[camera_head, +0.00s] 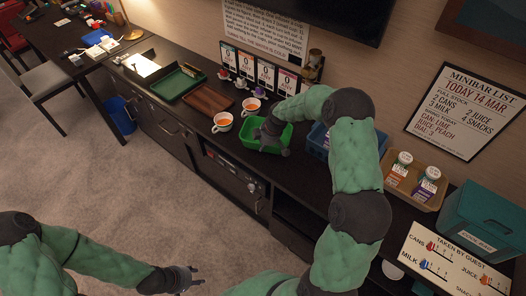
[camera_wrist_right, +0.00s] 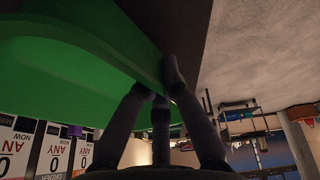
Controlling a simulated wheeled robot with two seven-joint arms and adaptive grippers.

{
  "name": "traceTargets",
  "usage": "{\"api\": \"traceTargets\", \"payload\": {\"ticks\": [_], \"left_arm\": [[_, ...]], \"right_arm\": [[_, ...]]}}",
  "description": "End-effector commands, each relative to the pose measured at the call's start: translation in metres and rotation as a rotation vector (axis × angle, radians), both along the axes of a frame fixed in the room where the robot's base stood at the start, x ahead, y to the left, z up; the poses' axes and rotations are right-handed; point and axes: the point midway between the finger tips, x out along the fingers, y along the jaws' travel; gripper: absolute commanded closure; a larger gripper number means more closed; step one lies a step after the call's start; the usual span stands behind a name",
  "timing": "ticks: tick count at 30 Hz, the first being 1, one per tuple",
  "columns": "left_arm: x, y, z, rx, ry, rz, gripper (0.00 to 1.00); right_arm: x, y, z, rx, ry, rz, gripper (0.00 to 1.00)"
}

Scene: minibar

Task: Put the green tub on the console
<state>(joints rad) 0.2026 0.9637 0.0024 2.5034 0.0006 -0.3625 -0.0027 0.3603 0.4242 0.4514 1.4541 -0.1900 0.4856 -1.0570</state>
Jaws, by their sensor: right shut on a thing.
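The green tub (camera_head: 247,134) is a bright open box over the front half of the dark console (camera_head: 226,151), right of the orange-filled cups. I cannot tell whether its base touches the console top. My right gripper (camera_head: 270,136) reaches down to its right part and is shut on its wall. In the right wrist view the tub (camera_wrist_right: 55,55) fills the upper left, and the fingers of my right gripper (camera_wrist_right: 160,92) close at its rim. My left gripper (camera_head: 190,279) is open and empty, low over the carpet, far from the tub.
Two cups (camera_head: 222,122) stand left of the tub, beside a brown tray (camera_head: 207,99) and a dark green tray (camera_head: 180,83). A blue bin (camera_head: 317,138) is close on the right, partly behind my arm. Price cards (camera_head: 264,74) stand behind.

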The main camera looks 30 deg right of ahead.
Motion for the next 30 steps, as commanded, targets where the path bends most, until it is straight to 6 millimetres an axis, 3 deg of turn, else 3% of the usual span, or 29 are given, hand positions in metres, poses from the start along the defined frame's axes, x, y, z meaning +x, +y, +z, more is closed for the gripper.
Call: {"api": "traceTargets", "payload": {"ticks": [6, 17, 20, 21, 30], "left_arm": [[0.000, 0.000, -0.013, 0.000, 0.000, 0.000, 0.60], [0.000, 0.000, -0.014, 0.000, 0.000, 0.000, 0.60], [0.000, 0.000, -0.014, 0.000, 0.000, 0.000, 0.60], [0.000, 0.000, -0.014, 0.000, 0.000, 0.000, 0.60], [0.000, 0.000, -0.014, 0.000, 0.000, 0.000, 0.60]], "right_arm": [[0.001, -0.001, -0.032, 0.001, 0.001, -0.001, 1.00], [0.001, -0.001, -0.035, 0.000, 0.000, -0.001, 1.00], [0.001, -0.001, -0.035, 0.001, 0.001, -0.001, 0.73], [0.001, -0.001, -0.035, 0.001, 0.001, -0.001, 0.69], [0.001, -0.001, -0.035, 0.001, 0.001, -0.001, 0.69]]}}
